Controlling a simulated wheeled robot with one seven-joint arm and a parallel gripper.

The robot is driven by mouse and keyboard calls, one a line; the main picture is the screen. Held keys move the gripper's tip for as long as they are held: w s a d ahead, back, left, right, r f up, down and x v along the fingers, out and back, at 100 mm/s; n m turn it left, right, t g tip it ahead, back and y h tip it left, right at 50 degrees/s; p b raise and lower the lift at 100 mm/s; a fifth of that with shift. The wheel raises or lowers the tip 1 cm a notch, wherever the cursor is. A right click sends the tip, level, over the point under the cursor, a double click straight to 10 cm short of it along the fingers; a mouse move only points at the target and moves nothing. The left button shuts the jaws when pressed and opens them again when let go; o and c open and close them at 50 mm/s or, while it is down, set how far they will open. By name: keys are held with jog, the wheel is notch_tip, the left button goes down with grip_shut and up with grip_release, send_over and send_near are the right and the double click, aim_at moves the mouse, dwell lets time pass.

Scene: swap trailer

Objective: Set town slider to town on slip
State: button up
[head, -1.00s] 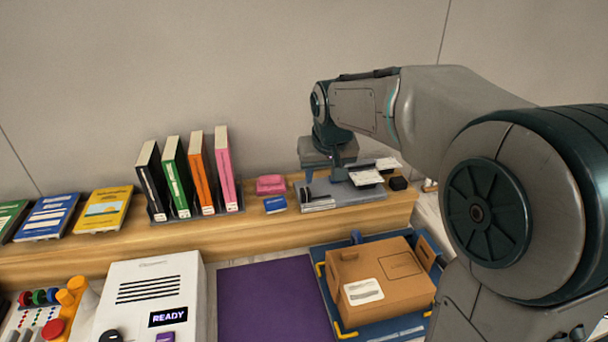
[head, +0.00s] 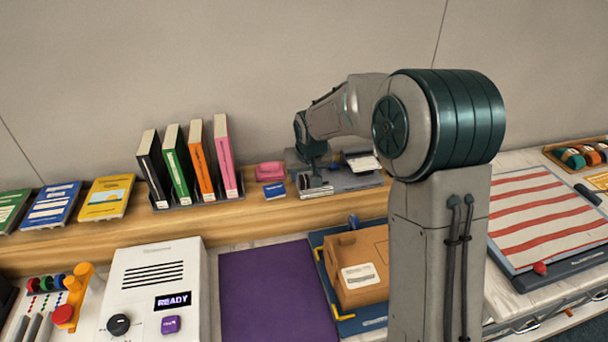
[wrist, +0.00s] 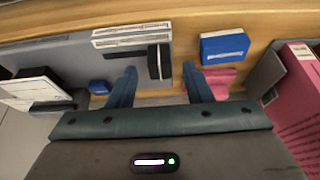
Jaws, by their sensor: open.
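A flat grey device (head: 352,180) lies on the wooden shelf, with a white printed strip (wrist: 131,35) along its edge in the wrist view. A black upright slider handle (wrist: 160,62) stands at one end of the device. A white slip (wrist: 30,90) with dark print sits over the device's other end; it also shows in the head view (head: 362,161). My gripper (wrist: 160,88) is open, its two blue-grey fingers on either side of the handle's line in the picture. I cannot tell whether they touch it. In the head view my gripper (head: 314,172) partly hides the device.
A blue box (wrist: 223,46) and a pink block (head: 270,171) lie close beside the device. Upright binders (head: 187,165) stand further left. Below the shelf are a white READY machine (head: 152,285), a purple mat (head: 270,290) and a cardboard box (head: 355,255).

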jog(key=shift+x, duration=0.9)
grip_shut()
jog(key=shift+w+d, duration=0.2)
jog(key=shift+d, duration=0.85)
jog(key=shift+w+d, duration=0.2)
jog(key=shift+d, duration=0.85)
jog(key=shift+w+d, duration=0.2)
jog(key=shift+d, duration=0.85)
grip_release()
jog(key=shift+d, duration=0.2)
jog(key=shift+a+r+b, duration=0.1)
jog(key=shift+a+b, duration=0.05)
jog(key=shift+b, duration=0.15)
